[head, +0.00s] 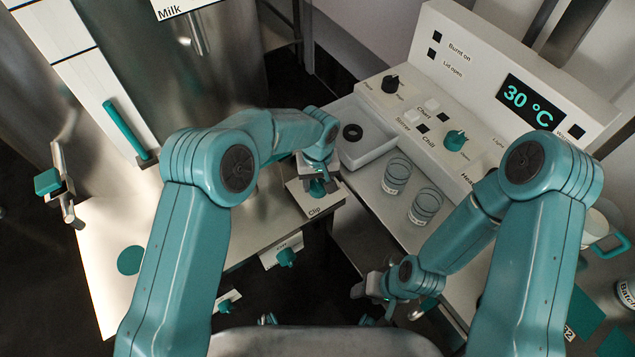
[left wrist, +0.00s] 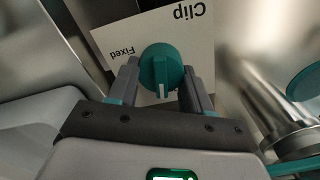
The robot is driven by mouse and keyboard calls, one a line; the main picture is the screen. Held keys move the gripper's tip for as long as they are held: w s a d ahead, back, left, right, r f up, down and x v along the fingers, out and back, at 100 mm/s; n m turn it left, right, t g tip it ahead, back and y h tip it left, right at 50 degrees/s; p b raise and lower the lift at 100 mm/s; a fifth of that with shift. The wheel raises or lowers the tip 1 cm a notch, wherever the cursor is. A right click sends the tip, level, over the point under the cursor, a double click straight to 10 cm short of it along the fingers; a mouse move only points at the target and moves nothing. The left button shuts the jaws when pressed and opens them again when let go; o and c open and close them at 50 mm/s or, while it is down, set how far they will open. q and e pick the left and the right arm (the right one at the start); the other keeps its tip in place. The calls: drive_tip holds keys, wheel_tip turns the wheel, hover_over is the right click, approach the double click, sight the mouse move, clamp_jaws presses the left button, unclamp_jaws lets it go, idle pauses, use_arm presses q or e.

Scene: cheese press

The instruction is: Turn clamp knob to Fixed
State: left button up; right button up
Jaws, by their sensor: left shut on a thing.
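The clamp knob (left wrist: 160,66) is a round teal knob on a white plate (left wrist: 112,38), which reads "Clip" and "Fixed" upside down in the left wrist view. The knob's white mark points down in that view, towards my gripper's palm, while "Fixed" is printed to the knob's left. My left gripper (left wrist: 158,88) is shut on the knob, one finger on each side. In the head view the knob (head: 318,188) shows partly under my left gripper (head: 318,172), above the word "Clip". My right gripper (head: 388,305) hangs low at centre right, away from the knob; its finger opening is unclear.
A control panel (head: 470,80) with a 30 °C display stands at upper right. Two glass jars (head: 397,175) and a white tray (head: 368,140) with a black ring sit right of the knob. Other teal knobs (head: 287,257) are below it. A metal pipe (left wrist: 250,100) runs close by.

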use_arm(q)
drive_tip(key=m+b, duration=0.1)
drive_tip(key=m, duration=0.1)
drive_tip(key=shift+m, duration=0.4)
drive_tip(key=m+b, duration=0.1)
drive_tip(key=m, duration=0.1)
drive_tip(key=shift+d+m, duration=0.1)
drive_tip(key=shift+m, duration=0.3)
drive_tip(key=m, duration=0.2)
drive_tip(key=shift+d+m, duration=0.1)
drive_tip(key=shift+m, duration=0.2)
drive_tip(key=m, duration=0.3)
drive_tip(key=shift+m+b, duration=0.3)
drive_tip(key=shift+b, duration=0.05)
drive_tip(key=m, duration=0.5)
drive_tip(key=shift+s+d+r, duration=0.1)
drive_tip(key=shift+s, duration=0.05)
drive_tip(key=shift+s+m, duration=0.1)
drive_tip(key=shift+m, duration=2.4)
drive_tip(key=o, duration=1)
drive_tip(key=shift+o, duration=0.2)
